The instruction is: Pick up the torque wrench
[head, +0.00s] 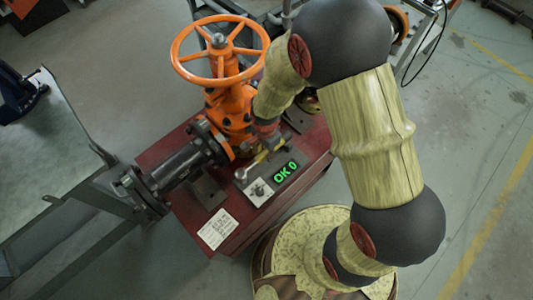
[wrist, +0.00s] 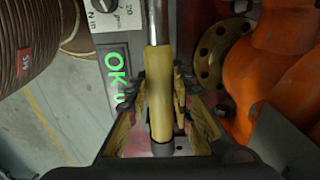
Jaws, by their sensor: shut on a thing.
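The torque wrench has a bright metal shaft and a yellow handle (wrist: 159,85). In the wrist view its shaft runs up past the grey tester panel, and the handle lies between the fingers. My gripper (wrist: 159,92) is shut on this handle, with a finger on each side. In the head view the wrench (head: 247,169) shows as a silver head and shaft end at the tester, partly hidden by my gripper and arm. I cannot tell whether it is clear of the surface under it.
The tester (head: 260,191) has a dial and a green "OK 0" display. The orange gate valve (head: 230,105) with its handwheel (head: 220,50) stands close behind my gripper. A red base (head: 188,175) carries them, with a white label card (head: 217,229) at its front.

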